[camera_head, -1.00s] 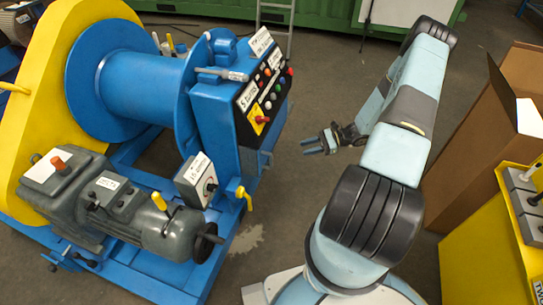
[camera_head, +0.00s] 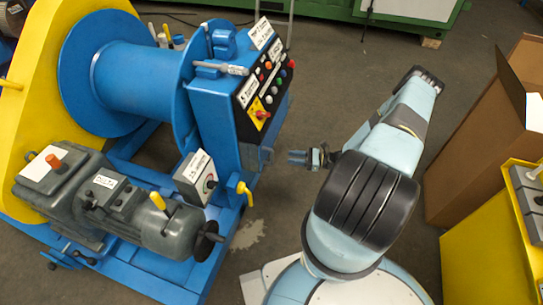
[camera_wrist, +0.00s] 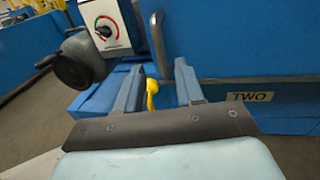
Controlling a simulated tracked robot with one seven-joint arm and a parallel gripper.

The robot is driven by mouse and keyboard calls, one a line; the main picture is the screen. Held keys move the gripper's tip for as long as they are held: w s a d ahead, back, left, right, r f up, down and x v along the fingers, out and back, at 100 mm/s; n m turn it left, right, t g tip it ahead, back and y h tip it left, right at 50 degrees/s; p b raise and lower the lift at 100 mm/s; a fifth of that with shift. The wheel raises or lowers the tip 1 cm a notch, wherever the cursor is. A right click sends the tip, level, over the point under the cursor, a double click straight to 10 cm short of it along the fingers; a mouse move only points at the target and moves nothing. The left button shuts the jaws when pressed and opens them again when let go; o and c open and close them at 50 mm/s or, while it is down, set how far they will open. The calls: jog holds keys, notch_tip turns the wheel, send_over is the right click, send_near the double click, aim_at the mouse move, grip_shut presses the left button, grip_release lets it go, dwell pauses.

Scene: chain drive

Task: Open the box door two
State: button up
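The blue box door two fills the right of the wrist view as a flat panel (camera_wrist: 240,40). A "TWO" label (camera_wrist: 250,97) sits just below it. The door looks shut. A grey upright bar (camera_wrist: 158,42), perhaps its handle, stands at the panel's left edge. My gripper (camera_wrist: 160,78) is open and empty, its two fingers pointing toward the bar. In the head view my gripper (camera_head: 296,158) is right of the blue control box (camera_head: 215,115), with a small gap. The door face is mostly hidden there.
A grey switch box with a dial (camera_head: 195,178) and a yellow lever (camera_head: 244,193) are close to the left. A grey motor (camera_head: 160,225) stands front left. A cardboard box (camera_head: 470,160) and a yellow cabinet (camera_head: 485,245) are at the right. Floor between is clear.

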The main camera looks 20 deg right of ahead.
aim_at(272, 162)
jog(key=x, duration=1)
jog(key=shift+c, duration=0.5)
grip_shut()
